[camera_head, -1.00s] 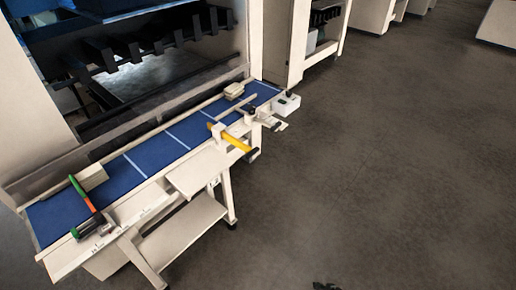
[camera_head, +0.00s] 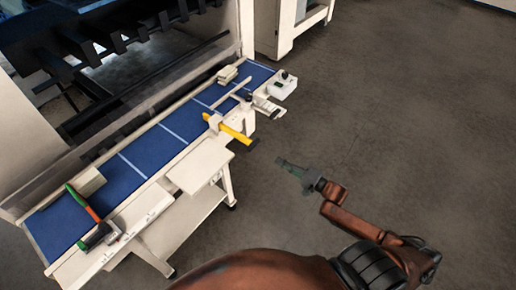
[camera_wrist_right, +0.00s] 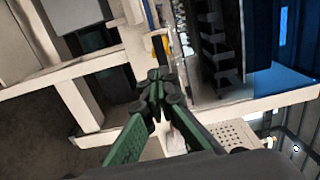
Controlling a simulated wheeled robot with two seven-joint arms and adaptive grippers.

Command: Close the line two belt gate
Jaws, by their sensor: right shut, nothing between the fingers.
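A blue belt (camera_head: 190,128) runs along the front of a cream machine. A yellow bar with a black end (camera_head: 232,132), likely the belt gate, sits in a cream mount at the belt's front edge and sticks out past it. No label is readable to confirm line two. A yellow piece also shows past the fingertips in the right wrist view (camera_wrist_right: 164,42). My right gripper (camera_head: 281,162) is shut and empty, over the floor to the right of the bar and apart from it. Its green fingers show in the right wrist view (camera_wrist_right: 158,77). My left gripper is out of view.
A white box with a black knob (camera_head: 284,86) stands at the belt's far end. A green, red and black handled tool (camera_head: 88,212) lies at the near left end. A cream side shelf (camera_head: 200,165) juts out front. Floor on the right is clear.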

